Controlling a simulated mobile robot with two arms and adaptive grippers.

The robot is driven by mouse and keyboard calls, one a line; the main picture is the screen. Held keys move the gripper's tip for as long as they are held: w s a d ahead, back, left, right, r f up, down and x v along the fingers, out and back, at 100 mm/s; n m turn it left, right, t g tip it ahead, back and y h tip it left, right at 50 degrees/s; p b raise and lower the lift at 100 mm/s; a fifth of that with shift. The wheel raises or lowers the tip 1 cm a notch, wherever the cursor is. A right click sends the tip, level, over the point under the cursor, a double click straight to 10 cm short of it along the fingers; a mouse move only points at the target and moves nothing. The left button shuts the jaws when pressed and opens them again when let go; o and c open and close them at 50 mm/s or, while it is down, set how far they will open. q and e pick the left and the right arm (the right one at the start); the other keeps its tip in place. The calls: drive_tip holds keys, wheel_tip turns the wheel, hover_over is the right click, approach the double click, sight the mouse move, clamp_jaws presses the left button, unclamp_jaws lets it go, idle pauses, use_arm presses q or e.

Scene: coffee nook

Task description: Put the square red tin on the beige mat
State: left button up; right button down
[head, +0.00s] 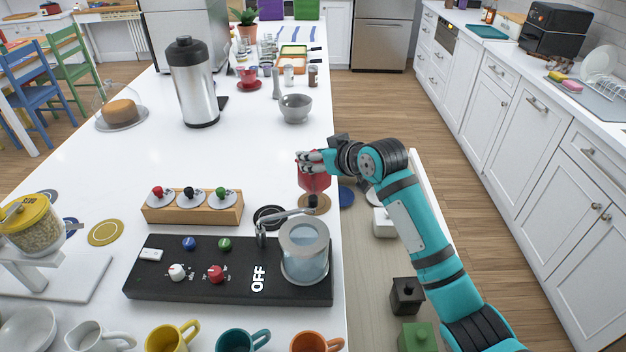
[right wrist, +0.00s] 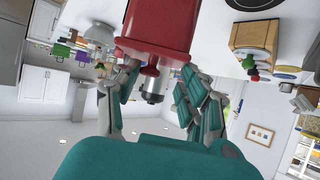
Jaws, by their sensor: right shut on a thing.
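The square red tin (head: 314,181) is in my right gripper (head: 315,160), which is shut on it near its top, at the right edge of the white counter. In the upside-down right wrist view the tin (right wrist: 155,28) shows its red knob (right wrist: 150,70) between the fingers of the gripper (right wrist: 160,88). The round beige mat (head: 322,209) shows just below the tin in the head view, partly covered. I cannot tell whether the tin touches it. My left gripper is not in view.
A black panel (head: 200,292) with a glass pot (head: 304,255) and a metal arm stands in front of the mat. An open drawer below holds black (head: 407,297) and green tins (head: 418,337).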

sight(320, 176)
wheel_tip(320, 176, down, 5)
drive_tip(key=shift+p, duration=0.45)
drive_tip(key=shift+f, duration=0.2)
drive_tip(key=shift+f, duration=0.15)
drive_tip(key=c, duration=0.7)
unclamp_jaws()
drive_tip(key=b+v, duration=0.1)
drive_tip(key=v, duration=1.1)
